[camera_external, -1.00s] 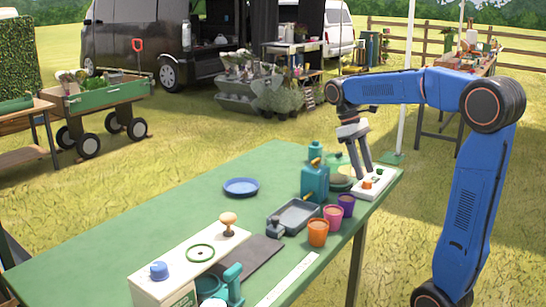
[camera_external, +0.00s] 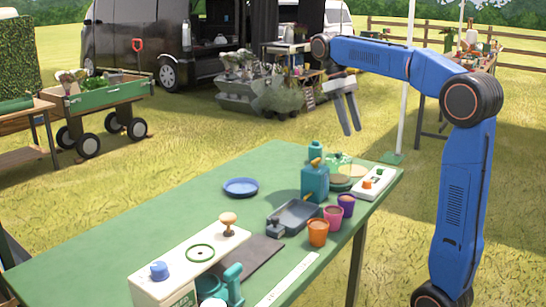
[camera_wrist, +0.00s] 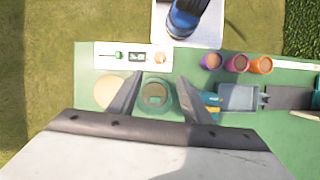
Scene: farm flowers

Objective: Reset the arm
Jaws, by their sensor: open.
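My gripper (camera_external: 350,115) hangs in the air above the far right end of the green table (camera_external: 150,215), fingers pointing down. Its fingers are apart with nothing between them. In the wrist view my gripper (camera_wrist: 165,98) looks down on the table's end, with its two fingers spread on either side of a round green item (camera_wrist: 157,97). That item is below the fingers, not held. The white panel (camera_external: 372,182) with an orange and a green knob lies at the table's right end, clear of my gripper.
A teal bottle (camera_external: 315,183), a grey tray (camera_external: 298,214) and an orange cup (camera_external: 317,233) with other cups stand near the table's right side. A blue dish (camera_external: 241,187) sits farther back. A white pole (camera_external: 404,95) rises behind my arm. The air around my gripper looks clear.

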